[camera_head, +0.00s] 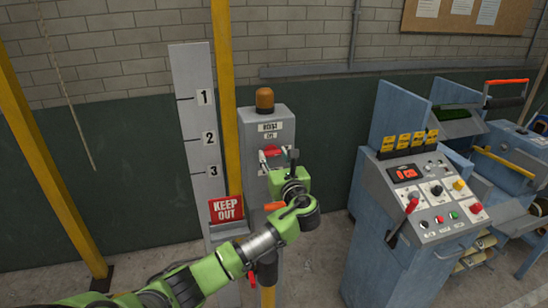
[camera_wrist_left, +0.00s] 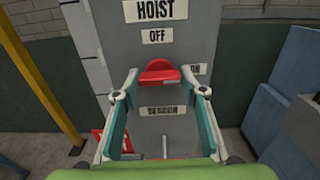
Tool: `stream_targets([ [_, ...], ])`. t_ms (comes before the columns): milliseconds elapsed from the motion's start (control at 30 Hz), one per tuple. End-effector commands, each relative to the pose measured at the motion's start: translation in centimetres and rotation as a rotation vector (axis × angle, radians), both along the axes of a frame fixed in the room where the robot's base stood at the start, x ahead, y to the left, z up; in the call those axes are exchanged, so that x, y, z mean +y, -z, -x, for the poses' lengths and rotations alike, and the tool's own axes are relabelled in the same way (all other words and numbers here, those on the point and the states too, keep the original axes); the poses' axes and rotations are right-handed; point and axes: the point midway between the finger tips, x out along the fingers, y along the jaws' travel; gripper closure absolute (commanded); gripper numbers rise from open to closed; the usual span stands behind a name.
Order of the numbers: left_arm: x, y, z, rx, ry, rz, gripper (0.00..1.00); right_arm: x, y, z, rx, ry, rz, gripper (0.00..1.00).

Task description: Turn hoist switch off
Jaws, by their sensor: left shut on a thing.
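The red hoist switch (camera_wrist_left: 159,70) is on the front of the grey hoist box (camera_head: 266,115), below the labels HOIST and OFF. In the head view the switch (camera_head: 271,150) shows just above my left gripper (camera_head: 280,157). In the left wrist view my left gripper (camera_wrist_left: 159,82) has a fingertip at either side of the switch and is shut on it. My right gripper is in neither view.
An orange lamp (camera_head: 264,100) tops the hoist box. A yellow post (camera_head: 226,90), a numbered board (camera_head: 195,110) and a KEEP OUT sign (camera_head: 226,209) stand at its left. A blue control console (camera_head: 375,240) stands at the right, with a floor gap between.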

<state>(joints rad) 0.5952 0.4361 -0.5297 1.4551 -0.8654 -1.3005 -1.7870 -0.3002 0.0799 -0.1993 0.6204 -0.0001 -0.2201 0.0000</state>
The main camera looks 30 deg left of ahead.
Motion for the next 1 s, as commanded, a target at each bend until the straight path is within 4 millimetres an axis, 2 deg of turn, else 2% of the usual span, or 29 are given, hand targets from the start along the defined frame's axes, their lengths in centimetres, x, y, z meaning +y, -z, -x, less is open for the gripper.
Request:
stream_targets([
  [367,0.0,0.3,0.0,-0.151,0.0,0.129,0.83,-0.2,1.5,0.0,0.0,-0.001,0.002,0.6],
  [1000,0.0,0.4,0.0,-0.612,0.0,0.522,0.83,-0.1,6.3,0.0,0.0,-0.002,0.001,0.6],
])
